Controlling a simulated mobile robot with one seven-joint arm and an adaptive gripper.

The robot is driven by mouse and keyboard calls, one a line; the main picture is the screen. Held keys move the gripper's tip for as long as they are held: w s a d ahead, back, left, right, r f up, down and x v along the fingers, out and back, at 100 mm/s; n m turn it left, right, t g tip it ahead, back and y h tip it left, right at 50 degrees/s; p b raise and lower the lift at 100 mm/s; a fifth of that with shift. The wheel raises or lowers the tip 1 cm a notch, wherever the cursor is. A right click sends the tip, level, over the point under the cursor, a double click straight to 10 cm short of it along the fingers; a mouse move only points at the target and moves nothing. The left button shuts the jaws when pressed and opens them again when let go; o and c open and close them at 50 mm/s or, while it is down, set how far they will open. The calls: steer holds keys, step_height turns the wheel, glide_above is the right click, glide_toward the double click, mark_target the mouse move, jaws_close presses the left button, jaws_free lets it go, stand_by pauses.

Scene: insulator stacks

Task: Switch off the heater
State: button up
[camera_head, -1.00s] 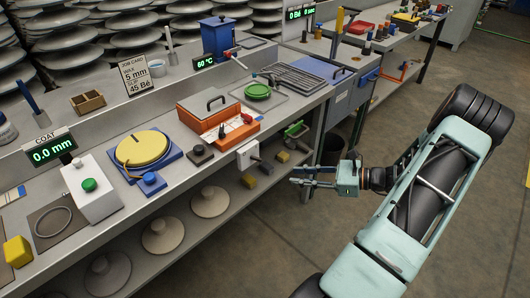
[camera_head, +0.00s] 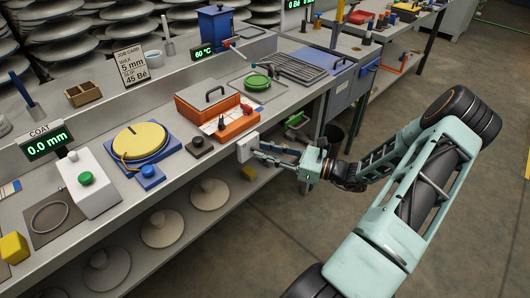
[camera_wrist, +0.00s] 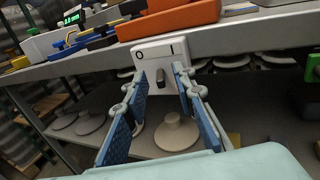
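A white switch box (camera_head: 248,146) is fixed to the front edge of the bench, below the orange unit. In the wrist view the switch box (camera_wrist: 150,52) carries an O mark on the left and an I mark on the right. Its dark grey knob (camera_wrist: 160,79) sticks out towards me; which mark it is set to is not clear. My gripper (camera_head: 263,154) is open in front of the box. In the wrist view its blue-padded fingers (camera_wrist: 161,85) stand on either side of the knob, with gaps visible.
A blue tank (camera_head: 217,32) stands behind, beside a green 60 °C display (camera_head: 203,51). Cone-shaped pieces (camera_head: 163,230) lie on the lower shelf. The floor (camera_head: 275,245) in front is clear.

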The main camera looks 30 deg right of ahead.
mark_target(251, 149)
steer(key=shift+w+a, duration=0.15)
steer(key=shift+c, duration=0.4)
jaws_close()
steer(key=shift+s+a+r+m+t+h+p, duration=0.1)
steer(key=shift+s+a+m+t+h+p, duration=0.05)
steer(key=shift+m+t+h+p, duration=0.35)
steer(key=shift+s+a+r+m+t+h+p, duration=0.1)
steer(key=shift+m+t+h+p, duration=0.2)
steer(key=shift+h+p, duration=0.25)
steer(key=h, duration=0.1)
steer(key=m+t+h+p, duration=0.1)
steer(key=a+m+h+p, duration=0.1)
steer(key=shift+s+t, duration=0.25)
steer(key=shift+t, duration=0.05)
steer(key=m+h+p, duration=0.1)
steer(key=h, duration=0.1)
steer(key=a+m+t+h+p, duration=0.1)
steer(key=m+h+p, duration=0.1)
steer(key=shift+s+a+f, duration=0.1)
steer(key=shift+s+a, duration=0.05)
steer(key=shift+a+f+m+h+p, duration=0.15)
steer(key=shift+m+h+p, duration=0.35)
steer(key=shift+h, duration=0.4)
steer(key=shift+a+r+m+h+p, duration=0.15)
steer(key=shift+m+h+p, duration=0.25)
steer(key=shift+m+h, duration=0.35)
steer(key=shift+f+h, duration=0.15)
steer(key=shift+h, duration=0.15)
